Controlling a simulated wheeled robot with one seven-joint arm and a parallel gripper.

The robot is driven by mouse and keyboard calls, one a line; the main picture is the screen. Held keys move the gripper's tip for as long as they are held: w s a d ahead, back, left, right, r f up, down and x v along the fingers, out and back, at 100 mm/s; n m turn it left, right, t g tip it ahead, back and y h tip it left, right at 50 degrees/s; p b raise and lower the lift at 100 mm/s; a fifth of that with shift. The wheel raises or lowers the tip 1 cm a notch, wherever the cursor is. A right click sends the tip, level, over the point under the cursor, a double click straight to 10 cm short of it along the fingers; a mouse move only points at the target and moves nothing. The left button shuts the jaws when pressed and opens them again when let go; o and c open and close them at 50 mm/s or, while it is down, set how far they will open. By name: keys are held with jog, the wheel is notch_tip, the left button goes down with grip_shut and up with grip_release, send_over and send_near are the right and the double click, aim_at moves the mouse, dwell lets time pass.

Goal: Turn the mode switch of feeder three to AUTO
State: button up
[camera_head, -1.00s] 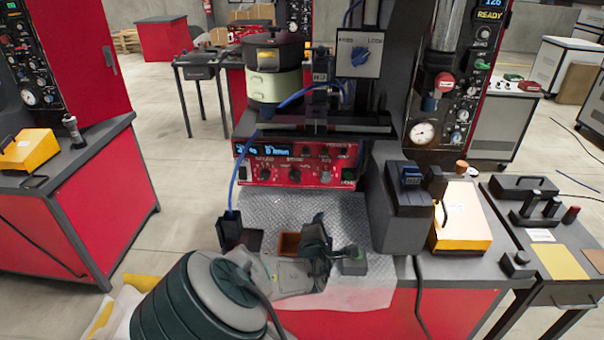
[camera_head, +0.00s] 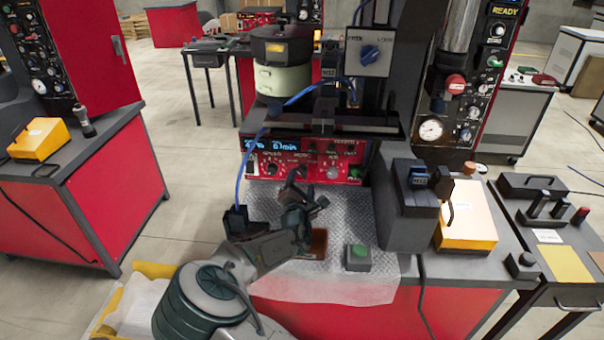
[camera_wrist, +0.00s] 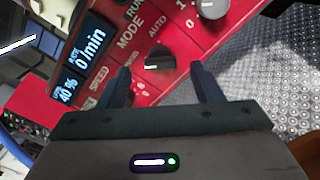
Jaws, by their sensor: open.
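The red control panel (camera_head: 262,158) of a feeder faces me at the centre, below the bowl (camera_head: 279,78). Its blue display shows at the left. In the wrist view, the dark round mode switch (camera_wrist: 160,58) sits on the red panel (camera_wrist: 182,20) beside the printed words MODE and AUTO. My gripper (camera_wrist: 161,73) is open, with one finger on each side of the switch in the picture; contact is not clear. In the head view my gripper (camera_head: 298,180) is in front of the panel's lower middle and hides part of it.
A green push-button box (camera_head: 358,257) stands on the metal sheet at the right. A dark grey unit (camera_head: 405,215) stands right of the panel. A grey knob (camera_wrist: 212,7) is near my right finger in the wrist view. A blue hose (camera_head: 238,185) hangs at the left.

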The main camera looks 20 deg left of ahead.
aim_at(303, 174)
jog(key=shift+p+x, duration=0.35)
jog(key=shift+x, duration=1.6)
jog(key=c, duration=1)
